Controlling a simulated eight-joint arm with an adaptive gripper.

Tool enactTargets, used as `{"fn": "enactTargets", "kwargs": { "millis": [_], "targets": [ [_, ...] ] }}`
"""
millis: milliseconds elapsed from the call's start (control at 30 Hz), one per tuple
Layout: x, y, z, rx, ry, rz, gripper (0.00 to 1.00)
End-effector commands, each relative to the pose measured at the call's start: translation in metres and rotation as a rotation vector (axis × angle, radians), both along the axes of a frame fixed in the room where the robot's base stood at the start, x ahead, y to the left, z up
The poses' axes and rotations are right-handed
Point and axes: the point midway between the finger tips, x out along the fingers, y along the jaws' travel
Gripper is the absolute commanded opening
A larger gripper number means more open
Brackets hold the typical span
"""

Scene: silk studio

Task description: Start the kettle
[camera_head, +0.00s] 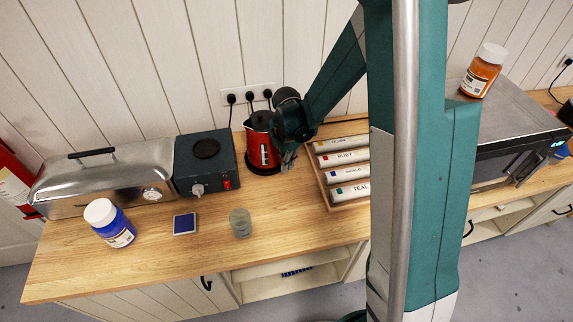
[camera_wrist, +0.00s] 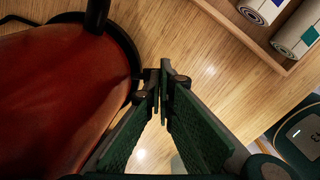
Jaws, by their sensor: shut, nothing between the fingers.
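The red kettle (camera_head: 261,143) stands on its dark base near the back wall in the head view. My gripper (camera_head: 288,158) is at its right side, and my arm hides part of the kettle. In the wrist view the kettle's red body (camera_wrist: 62,90) fills the left, with a dark handle or strip (camera_wrist: 97,15) at its top edge. My gripper (camera_wrist: 162,85) is shut and empty over the wooden counter, just right of the kettle. A small gap seems to separate them, though contact is hard to judge. The kettle's switch cannot be made out.
A tray of labelled rolls (camera_head: 343,203) lies right of the kettle. A dark burner box (camera_head: 207,163) and steel appliance (camera_head: 105,178) stand left. Wall plugs (camera_head: 249,96) are behind.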

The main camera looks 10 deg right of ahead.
Motion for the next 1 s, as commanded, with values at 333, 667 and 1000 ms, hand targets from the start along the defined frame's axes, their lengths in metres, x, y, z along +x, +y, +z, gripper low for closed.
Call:
{"fn": "enactTargets", "kwargs": {
  "millis": [333, 667, 1000],
  "targets": [
    [-0.002, -0.001, -0.014, 0.003, -0.003, 0.0, 0.0],
    [-0.002, -0.001, -0.012, 0.008, -0.013, 0.001, 0.0],
    [-0.002, -0.001, -0.003, 0.008, -0.013, 0.001, 0.0]
  ]
}}
